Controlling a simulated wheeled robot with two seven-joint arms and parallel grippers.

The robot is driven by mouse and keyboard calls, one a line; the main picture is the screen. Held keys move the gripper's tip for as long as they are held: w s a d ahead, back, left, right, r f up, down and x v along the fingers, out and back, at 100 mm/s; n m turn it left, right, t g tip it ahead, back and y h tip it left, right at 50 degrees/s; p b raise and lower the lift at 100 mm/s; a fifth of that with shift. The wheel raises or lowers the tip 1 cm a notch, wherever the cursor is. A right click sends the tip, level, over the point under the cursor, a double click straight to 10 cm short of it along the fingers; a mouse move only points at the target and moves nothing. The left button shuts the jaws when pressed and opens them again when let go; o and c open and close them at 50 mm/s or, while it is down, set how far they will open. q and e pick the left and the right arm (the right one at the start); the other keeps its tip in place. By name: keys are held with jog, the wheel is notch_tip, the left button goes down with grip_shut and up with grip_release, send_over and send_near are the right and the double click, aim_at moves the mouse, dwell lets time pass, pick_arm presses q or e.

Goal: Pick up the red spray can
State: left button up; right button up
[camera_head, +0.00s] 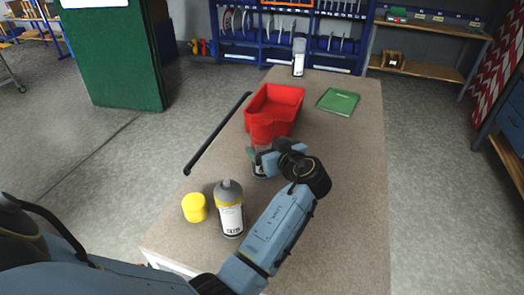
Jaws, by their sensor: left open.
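The red spray can (262,128) appears upright on the table, just in front of the red bin, and its red overlaps the bin's in the picture. My left gripper (262,162) is at its lower part, coming from the near right side. The gripper is open, and its fingers and wrist hide part of the can's lower body. I cannot tell whether the fingers touch it. My left arm crosses the near part of the table. My right gripper is not in view.
A grey-topped can (230,208) with a yellow band and a yellow cylinder (194,207) stand at the near left. The red bin (283,98), a green book (338,101) and a white bottle (299,57) are farther back. A black bar (217,134) runs along the left edge. The table's right side is clear.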

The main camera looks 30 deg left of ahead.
pick_arm(q)
jog(key=shift+p+x, duration=0.7)
jog(key=shift+x, duration=2.1)
jog(key=shift+w+d+f, duration=0.1)
jog(key=shift+d+f, duration=0.05)
jog(key=shift+f, duration=0.05)
jog(key=c, duration=1.4)
